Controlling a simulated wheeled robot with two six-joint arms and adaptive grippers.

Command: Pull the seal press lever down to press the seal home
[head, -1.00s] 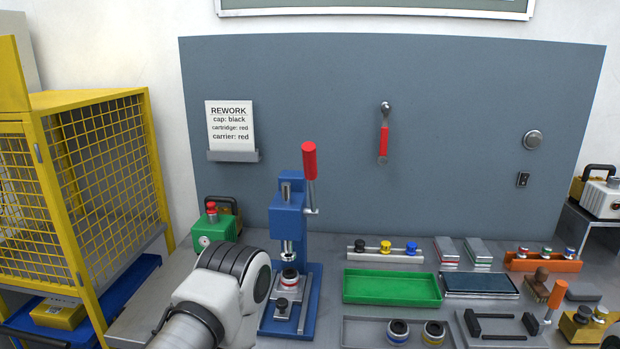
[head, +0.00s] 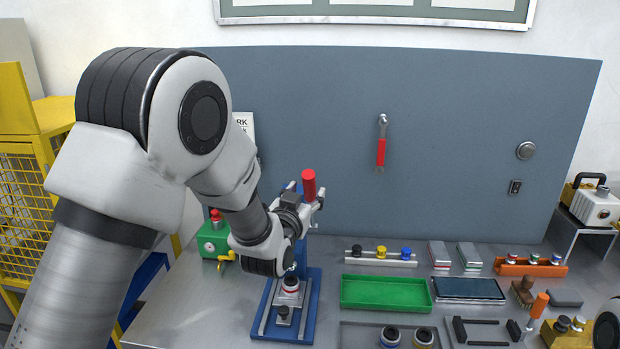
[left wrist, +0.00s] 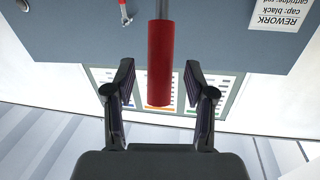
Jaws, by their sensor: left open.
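The seal press (head: 312,300) is blue and stands on the bench in the middle of the head view. Its lever has a red handle (head: 309,185) that stands upright. My left gripper (head: 312,194) is at the red handle, open. In the left wrist view the red handle (left wrist: 160,62) lies between the two spread fingers (left wrist: 160,92), with a gap on each side. A small part of my right arm shows at the lower right of the head view; its gripper is out of view.
A green tray (head: 392,307), a rack with black, yellow and blue caps (head: 381,263) and an orange rack (head: 530,269) lie right of the press. A green box (head: 213,243) stands left of it. A yellow mesh cage (head: 20,190) is at far left.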

